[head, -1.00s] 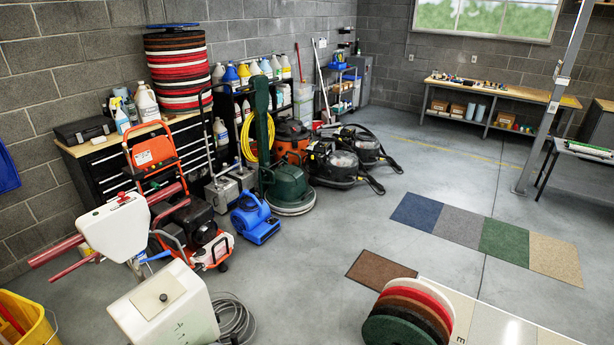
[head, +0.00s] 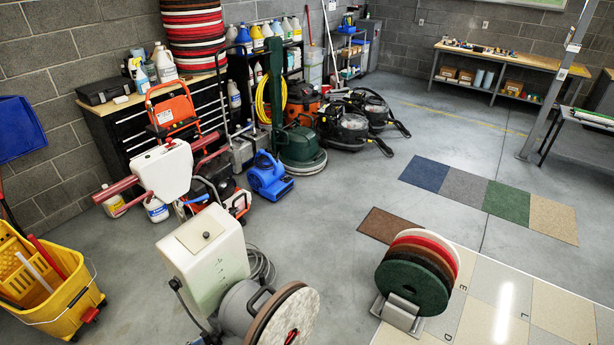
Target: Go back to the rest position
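Neither of my grippers is in the head view. A set of round buffer pads (head: 414,278) in red, white, brown, black and green stands on edge in a low grey metal holder (head: 399,312) at the lower right. A floor machine with a cream tank (head: 205,258) stands at the bottom centre. Thick discs with a white face (head: 291,325) are at its lower right, cut by the bottom edge. A tall stack of red, white, black and brown pads (head: 194,38) stands on the black tool cabinet at the back left.
A yellow mop bucket (head: 52,285) is at the lower left. A blue blower (head: 269,177), a green floor machine (head: 301,149) and black vacuums (head: 343,130) line the wall side. Carpet samples (head: 465,187) and pale tiles (head: 490,290) lie flat. Grey floor (head: 330,225) is clear in the middle.

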